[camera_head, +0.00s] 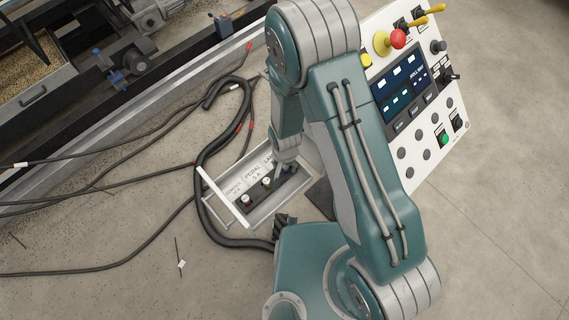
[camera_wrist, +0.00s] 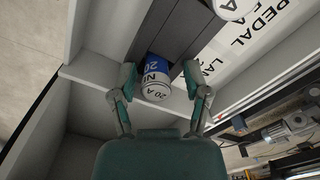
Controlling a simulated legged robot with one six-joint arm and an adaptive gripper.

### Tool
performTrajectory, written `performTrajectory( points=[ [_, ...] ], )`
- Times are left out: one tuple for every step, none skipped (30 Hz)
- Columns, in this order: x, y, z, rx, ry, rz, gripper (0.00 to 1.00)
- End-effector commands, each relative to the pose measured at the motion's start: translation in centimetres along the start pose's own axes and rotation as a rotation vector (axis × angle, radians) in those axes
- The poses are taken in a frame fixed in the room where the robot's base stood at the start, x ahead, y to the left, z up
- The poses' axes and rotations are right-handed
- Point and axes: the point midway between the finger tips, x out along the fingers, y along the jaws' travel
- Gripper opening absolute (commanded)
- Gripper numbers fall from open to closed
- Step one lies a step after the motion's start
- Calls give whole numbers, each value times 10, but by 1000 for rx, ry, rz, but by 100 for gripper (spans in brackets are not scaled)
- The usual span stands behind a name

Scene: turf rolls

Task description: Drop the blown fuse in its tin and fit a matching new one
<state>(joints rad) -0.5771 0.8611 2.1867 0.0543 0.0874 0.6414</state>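A fuse (camera_wrist: 157,82) with a white cap marked "20 A" and a blue band sits in a dark strip at the LA… label in the wrist view. My gripper (camera_wrist: 160,78) is open around it, one finger on each side, with small gaps visible. In the head view my gripper (camera_head: 286,166) is at the right end of the dark holder strip (camera_head: 255,193). Two white-topped fuses, the left one (camera_head: 245,201) and the middle one (camera_head: 267,182), stand in that strip. I cannot tell whether any fuse is blown. No tin is identifiable.
The strip lies in a white open box (camera_head: 213,186) with raised walls, labelled PEDAL. A control panel (camera_head: 418,85) stands at the right. Black cables (camera_head: 205,150) loop on the floor left of the box. My arm hides ground behind it.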

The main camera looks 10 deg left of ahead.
Motion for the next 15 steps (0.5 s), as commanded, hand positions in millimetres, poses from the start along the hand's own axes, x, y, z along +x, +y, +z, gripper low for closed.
performTrajectory(
  points=[
    [0, 1, 0, 1, 0, 0, 67],
    [0, 1, 0, 1, 0, -1, 67],
    [-1, 1, 0, 1, 0, -1, 67],
    [-1, 2, 0, 1, 0, -1, 67],
    [-1, 2, 0, 1, 0, -1, 67],
    [-1, 2, 0, 1, 0, -1, 67],
    [-1, 2, 0, 1, 0, -1, 67],
    [-1, 2, 0, 1, 0, -1, 67],
    [-1, 1, 0, 1, 0, -1, 67],
    [-2, 1, 0, 1, 0, -1, 67],
    [-4, 1, 0, 1, 1, -1, 67],
    [-7, 0, 0, 1, 1, -1, 67],
    [-10, 0, -1, 1, 1, -1, 67],
    [-14, 0, -1, 0, 2, -2, 67],
    [-19, -1, -1, 0, 2, -2, 67]
  ],
)
